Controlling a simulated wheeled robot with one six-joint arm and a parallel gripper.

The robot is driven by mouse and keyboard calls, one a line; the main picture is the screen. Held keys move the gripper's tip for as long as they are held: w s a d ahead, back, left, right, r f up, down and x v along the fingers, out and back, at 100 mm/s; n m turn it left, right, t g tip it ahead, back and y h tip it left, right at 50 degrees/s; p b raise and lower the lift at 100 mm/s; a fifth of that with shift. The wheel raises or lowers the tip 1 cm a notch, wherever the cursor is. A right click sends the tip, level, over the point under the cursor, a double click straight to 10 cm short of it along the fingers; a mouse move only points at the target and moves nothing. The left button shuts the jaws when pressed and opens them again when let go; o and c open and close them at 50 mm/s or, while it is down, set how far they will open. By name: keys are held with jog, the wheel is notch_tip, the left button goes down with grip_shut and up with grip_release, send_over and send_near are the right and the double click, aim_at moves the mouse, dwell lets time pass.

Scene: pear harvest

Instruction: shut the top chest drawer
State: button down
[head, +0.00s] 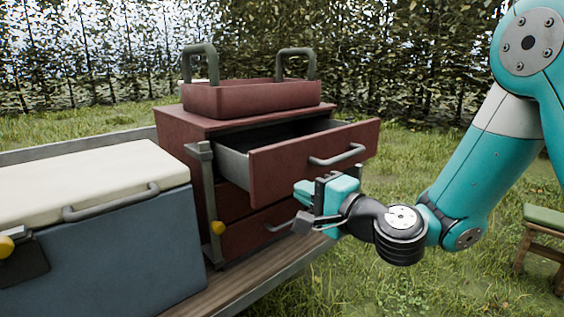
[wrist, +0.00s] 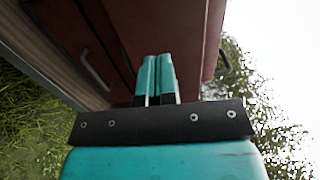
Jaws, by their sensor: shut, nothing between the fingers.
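The top chest drawer (head: 300,158) is pulled well out of the dark red chest (head: 175,130), with its grey inside showing. Its front carries a grey bar handle (head: 338,155). My gripper (head: 302,205) is shut and empty, just below the open drawer's front and before the lower drawers. I cannot tell whether the fingers touch the chest.
A red tray with two grey handles (head: 252,98) stands on the chest. A blue cooler with a cream lid (head: 100,240) sits to the left on the wooden cart bed (head: 245,290). A green-topped stool (head: 543,217) stands at the right. Grass lies open before the chest.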

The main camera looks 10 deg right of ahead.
aim_at(274, 176)
jog(key=p+x, duration=0.3)
jog(key=x, duration=0.2)
jog(key=shift+w+a+r, duration=0.2)
jog(key=shift+w+a, duration=0.1)
jog(key=shift+w+a+f+p, duration=0.25)
jog(key=shift+w+a+p, duration=0.05)
jog(key=shift+w+p, duration=0.15)
